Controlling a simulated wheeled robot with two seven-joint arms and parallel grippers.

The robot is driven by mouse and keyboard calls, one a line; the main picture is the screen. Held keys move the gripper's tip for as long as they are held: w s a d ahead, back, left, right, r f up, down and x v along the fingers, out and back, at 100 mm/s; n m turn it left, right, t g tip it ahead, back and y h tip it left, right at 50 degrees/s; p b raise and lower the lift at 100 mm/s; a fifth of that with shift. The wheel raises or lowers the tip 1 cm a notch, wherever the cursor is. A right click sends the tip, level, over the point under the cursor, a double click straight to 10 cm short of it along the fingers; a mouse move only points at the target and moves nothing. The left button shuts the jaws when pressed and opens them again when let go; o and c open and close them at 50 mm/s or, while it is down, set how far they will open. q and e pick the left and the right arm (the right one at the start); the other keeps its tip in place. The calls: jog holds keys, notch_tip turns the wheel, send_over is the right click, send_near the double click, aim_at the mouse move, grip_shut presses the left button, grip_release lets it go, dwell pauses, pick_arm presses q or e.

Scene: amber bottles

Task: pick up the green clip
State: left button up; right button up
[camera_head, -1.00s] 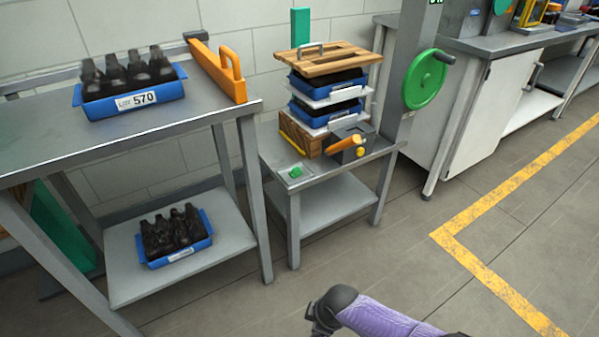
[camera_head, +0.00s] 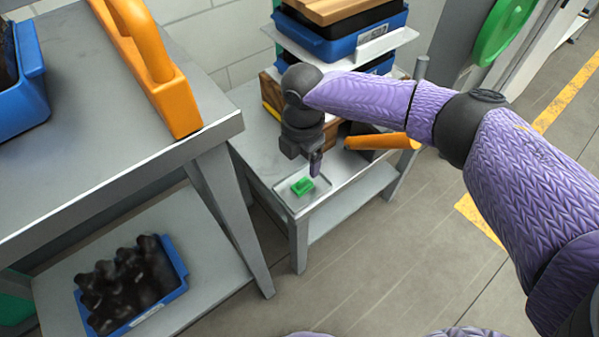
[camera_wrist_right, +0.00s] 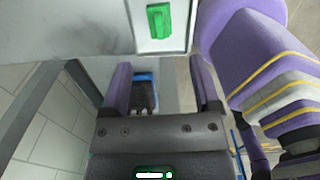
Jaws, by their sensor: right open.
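The green clip (camera_head: 302,186) lies in a shallow grey tray (camera_head: 287,203) near the front corner of the small metal table. It also shows in the right wrist view (camera_wrist_right: 159,20), at the top and beyond the fingertips. My right gripper (camera_head: 315,165) hangs over the small table, just above and behind the clip in the head view. In the right wrist view its two purple fingers (camera_wrist_right: 163,78) stand wide apart with nothing between them. The clip is apart from the fingers. My left gripper is out of view.
An orange handle (camera_head: 383,142) sticks out right of my right gripper. Stacked blue crates (camera_head: 345,48) stand behind it. A taller table (camera_head: 100,150) with an orange bar (camera_head: 150,70) is at left. A blue crate of dark bottles (camera_head: 176,272) sits on its lower shelf.

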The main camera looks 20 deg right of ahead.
aim_at(300, 181)
jog(key=f+b, duration=0.1)
jog(key=f, duration=0.2)
jog(key=f+b, duration=0.4)
jog(key=f, duration=0.1)
jog(key=shift+a+f, duration=0.25)
jog(key=shift+f, duration=0.1)
jog(key=shift+r, duration=0.25)
jog(key=shift+c, duration=0.7)
jog(key=c, duration=0.7)
grip_shut()
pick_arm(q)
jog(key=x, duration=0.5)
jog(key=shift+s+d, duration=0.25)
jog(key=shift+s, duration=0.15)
